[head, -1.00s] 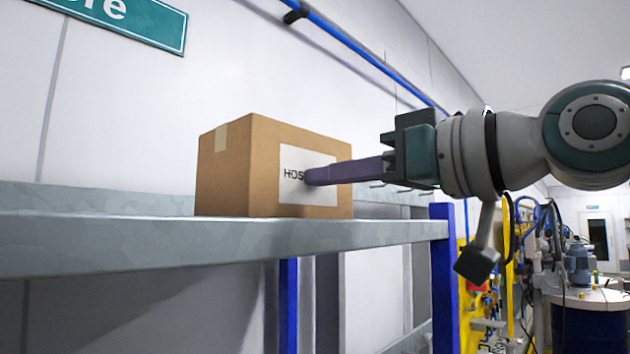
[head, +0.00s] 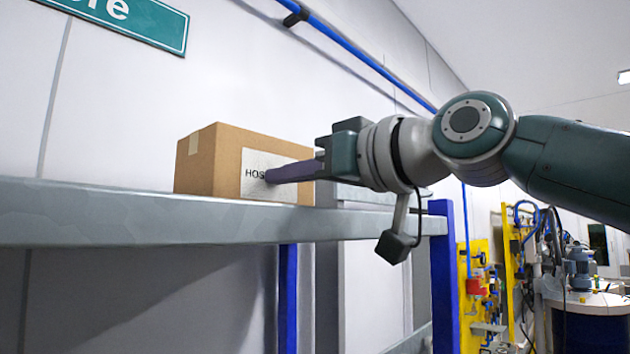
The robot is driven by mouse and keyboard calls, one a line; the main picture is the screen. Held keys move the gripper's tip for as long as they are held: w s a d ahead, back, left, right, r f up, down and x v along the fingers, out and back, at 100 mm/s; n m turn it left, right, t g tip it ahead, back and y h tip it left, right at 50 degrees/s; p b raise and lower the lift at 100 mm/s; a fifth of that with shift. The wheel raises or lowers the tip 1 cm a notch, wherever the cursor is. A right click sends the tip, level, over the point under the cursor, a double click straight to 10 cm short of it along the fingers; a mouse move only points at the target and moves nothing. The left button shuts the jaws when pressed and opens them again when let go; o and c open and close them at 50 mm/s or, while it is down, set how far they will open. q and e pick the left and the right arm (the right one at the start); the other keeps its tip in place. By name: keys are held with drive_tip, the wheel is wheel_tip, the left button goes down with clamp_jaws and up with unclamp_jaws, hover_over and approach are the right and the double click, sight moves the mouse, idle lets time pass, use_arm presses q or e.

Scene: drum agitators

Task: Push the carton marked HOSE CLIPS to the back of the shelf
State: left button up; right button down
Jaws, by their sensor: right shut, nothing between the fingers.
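The brown carton (head: 215,160) stands upright on the grey metal shelf (head: 130,218). Its white label shows the letters HOS; the rest is hidden behind my fingers. My right gripper (head: 270,175) is shut and empty, with its fingertips at the label on the carton's front face. They look to be touching it. The carton's lower edge is partly hidden by the shelf's front edge. My left gripper is not in view.
A blue shelf upright (head: 445,275) stands at the shelf's right end. The shelf left of the carton is clear. A blue pipe (head: 350,45) runs along the white wall above. Yellow panels (head: 475,290) and machinery stand at the far right.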

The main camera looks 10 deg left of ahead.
drive_tip(key=shift+w+a, duration=0.15)
drive_tip(key=shift+a, duration=0.15)
idle(0.4)
drive_tip(key=shift+b+x, duration=0.6)
drive_tip(key=shift+x, duration=0.35)
drive_tip(key=shift+a, duration=0.1)
